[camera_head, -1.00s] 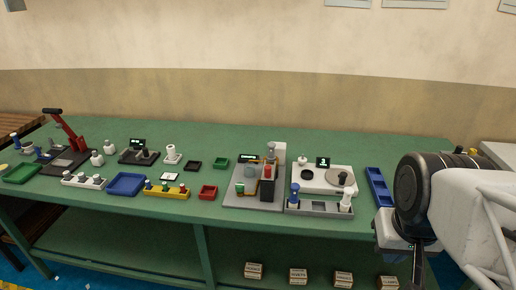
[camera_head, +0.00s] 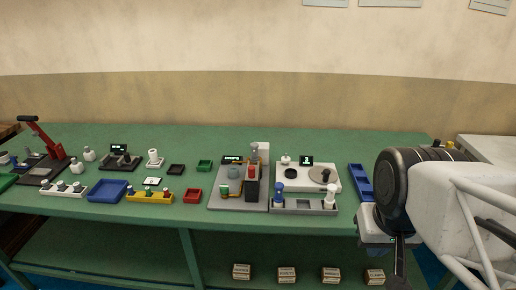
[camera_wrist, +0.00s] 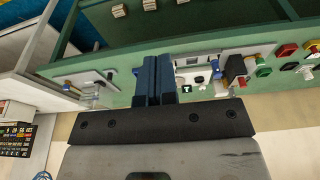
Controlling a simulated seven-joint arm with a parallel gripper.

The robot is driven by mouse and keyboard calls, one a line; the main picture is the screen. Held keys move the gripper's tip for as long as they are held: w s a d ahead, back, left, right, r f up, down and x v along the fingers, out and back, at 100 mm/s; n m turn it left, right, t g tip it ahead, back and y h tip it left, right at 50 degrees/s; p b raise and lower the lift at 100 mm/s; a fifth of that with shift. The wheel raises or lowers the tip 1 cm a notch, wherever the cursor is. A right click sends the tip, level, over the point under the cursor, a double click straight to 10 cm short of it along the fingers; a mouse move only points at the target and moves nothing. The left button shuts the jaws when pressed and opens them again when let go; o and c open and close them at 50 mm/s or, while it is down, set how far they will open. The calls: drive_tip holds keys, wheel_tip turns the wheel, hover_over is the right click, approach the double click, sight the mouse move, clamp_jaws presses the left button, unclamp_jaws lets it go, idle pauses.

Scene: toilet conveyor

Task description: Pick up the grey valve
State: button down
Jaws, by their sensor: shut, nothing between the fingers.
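My gripper shows in the wrist view (camera_wrist: 154,80) as two dark blue fingers lying together, with nothing between them. In the head view its dark end hangs at the right, in front of the table's front edge, apart from the table objects. I cannot tell for certain which thing is the grey valve.
The green table (camera_head: 330,231) holds a blue divided tray (camera_head: 359,183) near my arm. A grey rack (camera_head: 303,207) with a blue-topped and a white bottle stands at the front. Trays, a yellow rack (camera_head: 150,197) and a red lever press (camera_head: 47,138) are further left. Small boxes sit below.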

drive_tip(key=c, duration=1.8)
unclamp_jaws()
drive_tip(key=o, duration=1)
drive_tip(key=w+a+r+n+t, duration=0.15)
drive_tip(key=w+t, duration=0.25)
drive_tip(key=w, duration=1.1)
drive_tip(key=w+a+n+t, duration=0.15)
drive_tip(key=w+t, duration=0.25)
drive_tip(key=w, duration=1.2)
drive_tip(key=w+a+f+n+t+y, duration=0.1)
drive_tip(key=w+a+f+n+y, duration=0.2)
drive_tip(key=w+a+y, duration=0.3)
drive_tip(key=w+a+f+n+t+y, duration=0.1)
drive_tip(key=w+a+f+n+y, duration=0.2)
drive_tip(key=w+a+y, duration=0.4)
drive_tip(key=f+x, duration=0.1)
drive_tip(key=x, duration=0.4)
drive_tip(key=shift+s+a, duration=0.2)
drive_tip(key=shift+a, duration=0.1)
